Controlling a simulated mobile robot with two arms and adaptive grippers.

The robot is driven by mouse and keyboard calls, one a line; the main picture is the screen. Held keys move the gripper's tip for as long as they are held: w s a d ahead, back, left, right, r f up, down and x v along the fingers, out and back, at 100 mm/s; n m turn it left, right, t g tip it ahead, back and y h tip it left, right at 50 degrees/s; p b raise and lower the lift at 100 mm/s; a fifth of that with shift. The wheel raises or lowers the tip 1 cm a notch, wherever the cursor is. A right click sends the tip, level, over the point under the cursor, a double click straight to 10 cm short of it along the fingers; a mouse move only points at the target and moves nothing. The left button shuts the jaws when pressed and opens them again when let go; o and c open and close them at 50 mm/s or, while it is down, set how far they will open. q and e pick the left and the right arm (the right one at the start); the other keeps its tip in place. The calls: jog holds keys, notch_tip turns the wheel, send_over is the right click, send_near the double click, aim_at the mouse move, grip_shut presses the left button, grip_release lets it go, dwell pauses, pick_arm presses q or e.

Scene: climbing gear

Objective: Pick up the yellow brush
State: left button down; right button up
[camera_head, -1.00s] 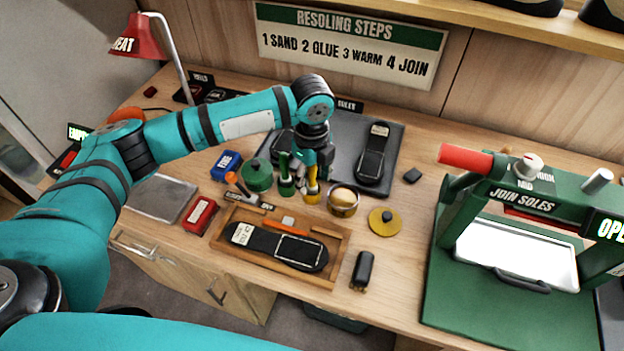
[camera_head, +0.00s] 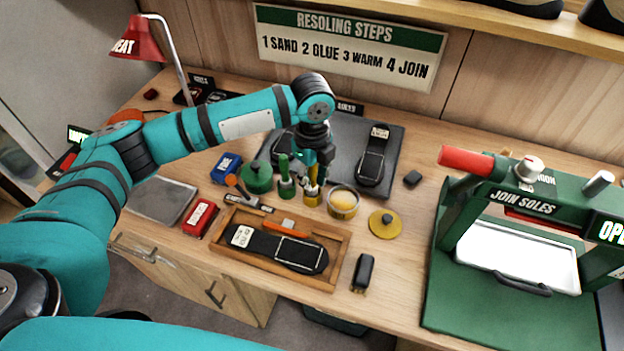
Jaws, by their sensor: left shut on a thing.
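The yellow brush (camera_head: 313,174) is upright in the middle of the bench, in the grip of my left gripper (camera_head: 316,160). The gripper points down and is shut on the brush's upper part, which its fingers partly hide. The brush is just above or still partly in a small yellow holder (camera_head: 312,198); I cannot tell if it is clear of it. My right gripper is not in view.
A green brush (camera_head: 285,172) stands close on the left, by a green lidded jar (camera_head: 257,178). An open yellow tin (camera_head: 343,203) is close on the right. A wooden tray (camera_head: 333,277) with a sole lies in front. The green press (camera_head: 520,200) stands at right.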

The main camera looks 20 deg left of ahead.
pick_arm(q)
jog(key=shift+r, duration=0.45)
jog(key=shift+s+r+b, duration=0.2)
jog(key=shift+r+b, duration=0.05)
jog(key=shift+r, duration=0.25)
jog(key=shift+s+r+b, duration=0.15)
jog(key=shift+r+b, duration=0.1)
jog(key=shift+r, duration=0.2)
jog(key=s+d+r+b, duration=0.1)
jog(key=s+b, duration=0.1)
jog(key=s, duration=1.3)
jog(key=shift+s+d+r, duration=0.15)
jog(key=shift+d+r, duration=0.1)
jog(key=shift+r, duration=0.05)
jog(key=shift+d, duration=0.1)
